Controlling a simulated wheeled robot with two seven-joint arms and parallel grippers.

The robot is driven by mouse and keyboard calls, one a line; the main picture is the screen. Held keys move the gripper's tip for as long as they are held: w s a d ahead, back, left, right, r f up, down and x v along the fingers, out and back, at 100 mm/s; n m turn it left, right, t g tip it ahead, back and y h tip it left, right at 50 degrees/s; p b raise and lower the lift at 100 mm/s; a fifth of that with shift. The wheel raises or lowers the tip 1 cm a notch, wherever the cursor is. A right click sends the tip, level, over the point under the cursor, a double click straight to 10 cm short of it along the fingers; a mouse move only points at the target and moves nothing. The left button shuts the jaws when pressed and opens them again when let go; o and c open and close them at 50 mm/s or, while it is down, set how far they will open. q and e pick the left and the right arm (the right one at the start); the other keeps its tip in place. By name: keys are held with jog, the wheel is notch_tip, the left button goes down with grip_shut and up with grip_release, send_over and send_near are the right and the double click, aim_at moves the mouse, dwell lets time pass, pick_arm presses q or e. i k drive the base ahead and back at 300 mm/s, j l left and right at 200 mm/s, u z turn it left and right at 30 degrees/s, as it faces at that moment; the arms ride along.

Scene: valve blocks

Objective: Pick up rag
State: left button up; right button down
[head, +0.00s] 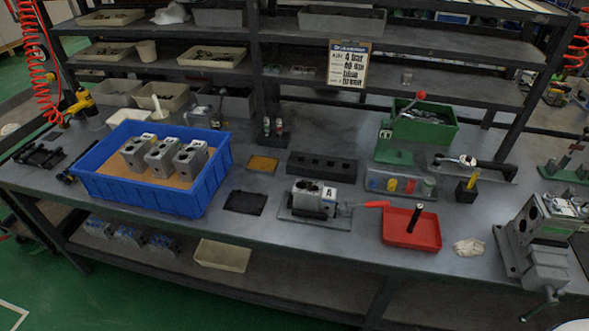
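A crumpled off-white rag (468,247) lies flat on the grey workbench (330,247), near its front edge at the right. It sits between the red tray and the grey vise, apart from both. Neither of my grippers shows in the head view.
A red tray (398,240) with a dark upright rod stands left of the rag. A grey vise (540,245) stands to its right. A valve block (312,197) sits in a fixture with a red-handled lever. A blue crate (140,192) holds several blocks. Shelves rise behind.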

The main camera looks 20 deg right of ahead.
aim_at(472, 247)
jog(key=z, duration=1.95)
jog(key=i, duration=0.15)
